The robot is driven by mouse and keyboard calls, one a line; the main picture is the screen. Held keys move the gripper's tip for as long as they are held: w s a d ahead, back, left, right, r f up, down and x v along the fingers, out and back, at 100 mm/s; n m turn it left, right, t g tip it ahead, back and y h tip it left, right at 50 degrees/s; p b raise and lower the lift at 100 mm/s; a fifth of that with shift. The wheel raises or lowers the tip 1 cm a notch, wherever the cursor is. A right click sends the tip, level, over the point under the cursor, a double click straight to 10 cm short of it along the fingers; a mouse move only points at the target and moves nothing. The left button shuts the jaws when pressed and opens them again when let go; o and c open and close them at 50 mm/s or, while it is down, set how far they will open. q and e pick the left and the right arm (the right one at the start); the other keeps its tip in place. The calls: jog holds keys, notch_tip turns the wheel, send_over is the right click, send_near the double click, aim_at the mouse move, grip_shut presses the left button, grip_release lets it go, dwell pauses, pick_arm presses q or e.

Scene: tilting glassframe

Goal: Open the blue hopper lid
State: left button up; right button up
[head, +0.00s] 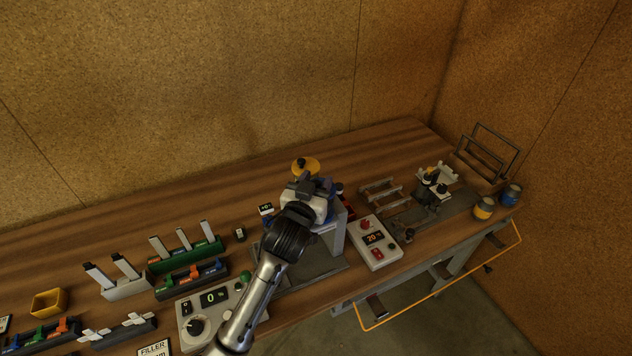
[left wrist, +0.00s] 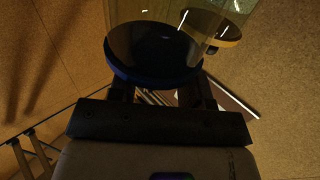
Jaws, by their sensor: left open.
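The blue hopper lid (left wrist: 155,52) is a dark round disc with a blue rim in the left wrist view. It lies just beyond my left fingers, and its underside or top fills the middle of that view. In the head view only a blue edge (head: 328,186) shows beside my left gripper (head: 306,184), which hides most of the hopper. The gripper is open, with its two dark fingers near the lid's rim; I cannot tell whether they touch it. A yellow lid (head: 306,166) is just behind, also in the left wrist view (left wrist: 212,25). My right gripper is not in view.
A control box with a red button (head: 376,242) stands right of the machine, and another with a dial (head: 210,306) on the left. Racks of tools (head: 188,258) line the left bench. Blue and yellow cans (head: 484,208) stand at the right. Bare wood lies behind the machine.

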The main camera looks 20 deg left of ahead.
pick_arm(q)
jog(key=shift+c, duration=0.2)
grip_shut()
dwell(0.3)
